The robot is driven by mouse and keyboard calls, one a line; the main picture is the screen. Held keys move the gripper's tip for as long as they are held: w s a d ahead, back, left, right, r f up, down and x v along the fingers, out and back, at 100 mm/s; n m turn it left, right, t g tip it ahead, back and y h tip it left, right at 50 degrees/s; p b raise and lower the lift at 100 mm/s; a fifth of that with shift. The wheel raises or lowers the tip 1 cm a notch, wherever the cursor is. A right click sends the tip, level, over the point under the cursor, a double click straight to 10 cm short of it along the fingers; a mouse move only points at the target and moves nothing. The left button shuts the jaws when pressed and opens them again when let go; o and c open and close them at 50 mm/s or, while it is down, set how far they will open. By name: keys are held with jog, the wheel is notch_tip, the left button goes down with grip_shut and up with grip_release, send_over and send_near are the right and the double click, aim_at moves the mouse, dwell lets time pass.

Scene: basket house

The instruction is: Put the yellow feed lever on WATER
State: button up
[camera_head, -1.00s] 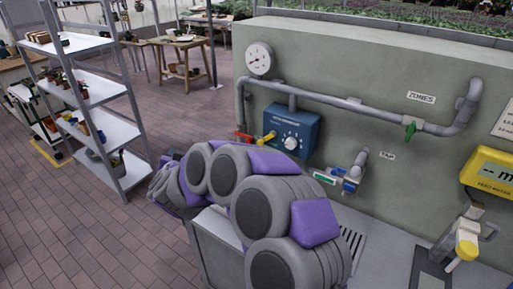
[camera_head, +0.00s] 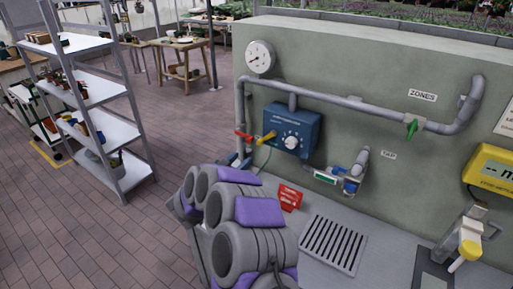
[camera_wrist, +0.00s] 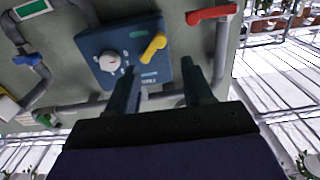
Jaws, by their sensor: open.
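The yellow feed lever (camera_head: 266,138) sticks out at the left side of the blue control box (camera_head: 304,121) on the wall. In the wrist view the yellow feed lever (camera_wrist: 153,47) lies slanted on the blue box (camera_wrist: 125,50), beside a round white dial (camera_wrist: 110,62). The lettering near the lever is too small to read surely. My gripper (camera_wrist: 163,78) is open, its two dark fingers apart and empty. The fingers point at the lever's side of the box and appear short of it. In the head view my arm hides the gripper's tips.
A red lever (camera_head: 244,137) sits on the pipe left of the box. The wrist view shows this red lever (camera_wrist: 212,14) too. A blue-handled tap (camera_head: 351,180) and a grate (camera_head: 333,242) are to the right. A shelf rack (camera_head: 98,97) stands left.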

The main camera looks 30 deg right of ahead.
aim_at(259, 144)
jog(key=b+x, duration=0.1)
jog(key=x, duration=1)
jog(key=shift+w+d+b, duration=0.1)
jog(key=shift+d+b, duration=0.05)
jog(key=shift+b, duration=0.2)
grip_shut()
